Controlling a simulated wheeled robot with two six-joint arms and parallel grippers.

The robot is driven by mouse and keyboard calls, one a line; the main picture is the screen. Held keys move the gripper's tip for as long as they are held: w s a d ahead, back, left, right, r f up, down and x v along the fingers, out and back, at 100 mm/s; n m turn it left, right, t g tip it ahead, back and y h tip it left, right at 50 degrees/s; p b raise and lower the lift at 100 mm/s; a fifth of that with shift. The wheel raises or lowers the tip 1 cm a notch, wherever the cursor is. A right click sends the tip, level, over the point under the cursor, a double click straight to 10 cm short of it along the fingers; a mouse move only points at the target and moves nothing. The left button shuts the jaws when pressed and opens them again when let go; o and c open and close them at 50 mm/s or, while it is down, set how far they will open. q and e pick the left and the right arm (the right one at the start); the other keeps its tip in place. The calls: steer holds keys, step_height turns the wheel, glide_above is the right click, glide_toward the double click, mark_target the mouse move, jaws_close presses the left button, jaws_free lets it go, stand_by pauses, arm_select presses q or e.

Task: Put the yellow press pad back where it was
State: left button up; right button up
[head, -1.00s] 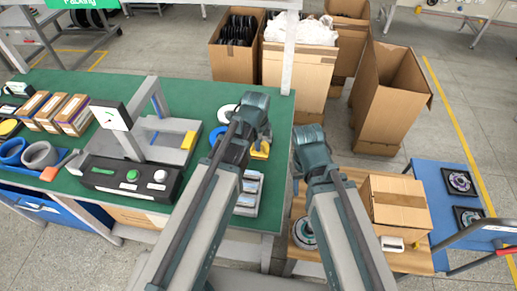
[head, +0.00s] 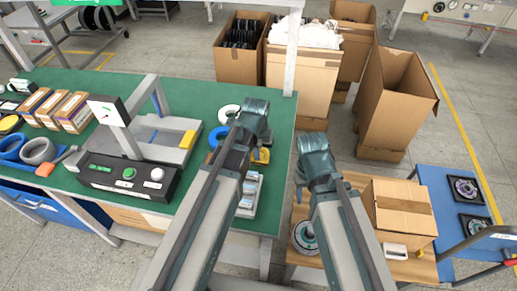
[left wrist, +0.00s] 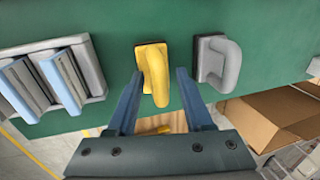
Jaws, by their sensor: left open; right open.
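A yellow handled pad (left wrist: 155,60) stands on the green bench top in the left wrist view. In the head view it shows partly (head: 263,155), beside my left arm. My left gripper (left wrist: 156,78) is open, its two blue fingers on either side of the yellow handle in the picture, with gaps on both sides. I cannot tell how far the fingertips are from it. A similar grey handled pad (left wrist: 216,62) stands just right of it. A press stand (head: 150,125) with a yellow block (head: 188,139) is further left. My right gripper is hidden behind its arm.
A grey holder with blue-grey parts (left wrist: 50,80) is left of the yellow pad. A white ring (head: 227,112) and blue ring (head: 216,137) lie near my left arm. A cardboard box (head: 402,205) sits on the wooden table, right. Open cartons stand behind.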

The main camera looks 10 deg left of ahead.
arm_select(q)
steer(key=p+v, duration=1.2)
steer(key=shift+r, duration=0.2)
steer(key=s+d+n+g+y, duration=0.1)
steer(key=s+d+n, duration=0.4)
steer(key=s+n, duration=0.7)
steer(key=shift+s+d+f+n+g, duration=0.2)
steer(key=shift+d+n+g, duration=0.2)
steer(key=shift+n+g, duration=0.55)
steer(key=shift+a, duration=0.1)
